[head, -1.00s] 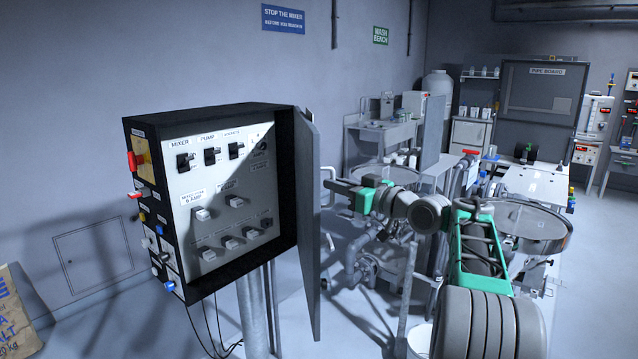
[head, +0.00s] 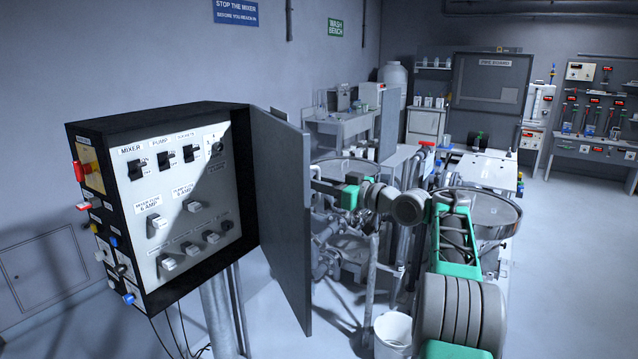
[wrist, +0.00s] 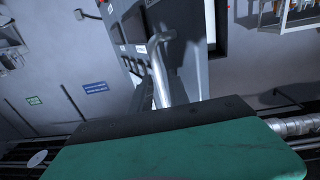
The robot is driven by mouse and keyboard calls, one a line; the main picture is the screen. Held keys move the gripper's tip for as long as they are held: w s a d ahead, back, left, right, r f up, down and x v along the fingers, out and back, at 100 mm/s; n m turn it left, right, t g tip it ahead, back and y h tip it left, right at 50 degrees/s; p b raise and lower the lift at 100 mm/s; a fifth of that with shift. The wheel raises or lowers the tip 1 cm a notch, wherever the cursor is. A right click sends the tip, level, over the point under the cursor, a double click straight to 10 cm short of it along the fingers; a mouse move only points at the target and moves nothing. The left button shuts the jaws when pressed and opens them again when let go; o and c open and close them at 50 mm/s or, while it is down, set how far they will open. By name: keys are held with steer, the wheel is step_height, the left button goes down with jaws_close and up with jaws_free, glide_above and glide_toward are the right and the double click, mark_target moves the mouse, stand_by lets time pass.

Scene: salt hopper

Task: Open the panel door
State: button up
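The panel door (head: 285,215) is a flat grey sheet hinged at the right edge of the control panel box (head: 185,195). It stands ajar and swung out to the right, with its inner face and the box's switches showing. My gripper (head: 320,187) is at the door's outer side, partly hidden behind its free edge. In the wrist view a bent silver bar, which looks like the door handle (wrist: 160,75), rises just beyond the green and black body of my gripper (wrist: 180,140). The fingers are not clear, so I cannot tell their grip on it.
The box stands on a grey post (head: 220,310) at the left. To the right of the door are a round mixer vessel (head: 345,170), pipework and a white bucket (head: 393,335). Open floor lies at the far right.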

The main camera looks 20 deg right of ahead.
steer(key=shift+o, duration=1)
steer(key=shift+s+d+r, duration=0.1)
steer(key=shift+s, duration=0.1)
steer(key=b+v, duration=0.2)
steer(key=v, duration=0.6)
steer(key=shift+b, duration=0.35)
steer(key=shift+w, duration=0.1)
steer(key=shift+c, duration=0.4)
